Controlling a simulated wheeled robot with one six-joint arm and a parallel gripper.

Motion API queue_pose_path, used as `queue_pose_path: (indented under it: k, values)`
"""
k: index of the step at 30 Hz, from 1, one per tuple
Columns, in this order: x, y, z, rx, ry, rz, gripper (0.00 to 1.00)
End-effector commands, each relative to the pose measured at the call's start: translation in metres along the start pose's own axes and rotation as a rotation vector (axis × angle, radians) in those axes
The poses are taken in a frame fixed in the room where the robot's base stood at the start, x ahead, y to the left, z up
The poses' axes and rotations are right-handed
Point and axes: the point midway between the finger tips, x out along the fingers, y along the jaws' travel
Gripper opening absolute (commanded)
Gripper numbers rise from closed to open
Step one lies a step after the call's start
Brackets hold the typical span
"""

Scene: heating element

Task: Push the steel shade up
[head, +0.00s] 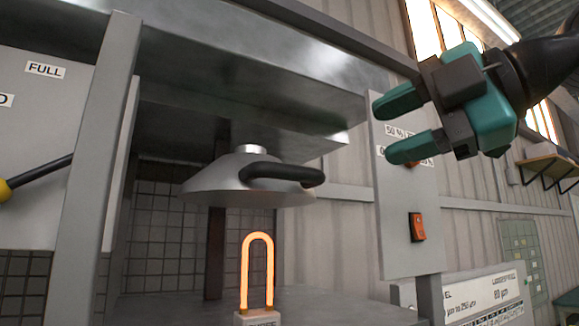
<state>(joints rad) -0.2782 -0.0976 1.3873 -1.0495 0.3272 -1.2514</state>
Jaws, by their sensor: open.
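The steel shade (235,184) is a wide, shallow metal cone hanging under the grey housing in the head view. A black curved handle (283,174) is fixed to its front right side. Below it, apart from it, a glowing orange U-shaped heating element (257,272) stands upright on a small base. My gripper (385,127) is at the upper right, with its two green fingers apart and pointing left. It is empty and sits higher in the picture than the handle and to its right.
A grey panel (395,235) with labels and an orange-red switch (418,227) stands right of the shade, partly behind my gripper. A metal overhang (240,65) is above the shade. Grey posts (92,150) frame the left. A black lever with a yellow end (5,190) shows at far left.

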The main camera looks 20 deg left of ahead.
Motion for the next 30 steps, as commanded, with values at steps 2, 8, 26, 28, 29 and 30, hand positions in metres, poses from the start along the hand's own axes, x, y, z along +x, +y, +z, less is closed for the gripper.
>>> queue_pose_path:
  k: [2, 8, 26, 28, 29, 30]
  values:
    - [0.018, 0.002, -0.002, 0.005, 0.009, -0.004, 0.48]
    - [0.064, 0.002, -0.003, 0.006, 0.007, -0.006, 0.48]
    - [0.149, 0.000, 0.000, 0.004, -0.002, -0.002, 0.48]
    - [0.149, -0.001, 0.000, 0.004, -0.003, -0.002, 0.48]
    - [0.149, -0.001, 0.000, 0.004, -0.003, -0.002, 0.48]
    - [0.149, -0.001, 0.000, 0.004, -0.003, -0.002, 0.48]
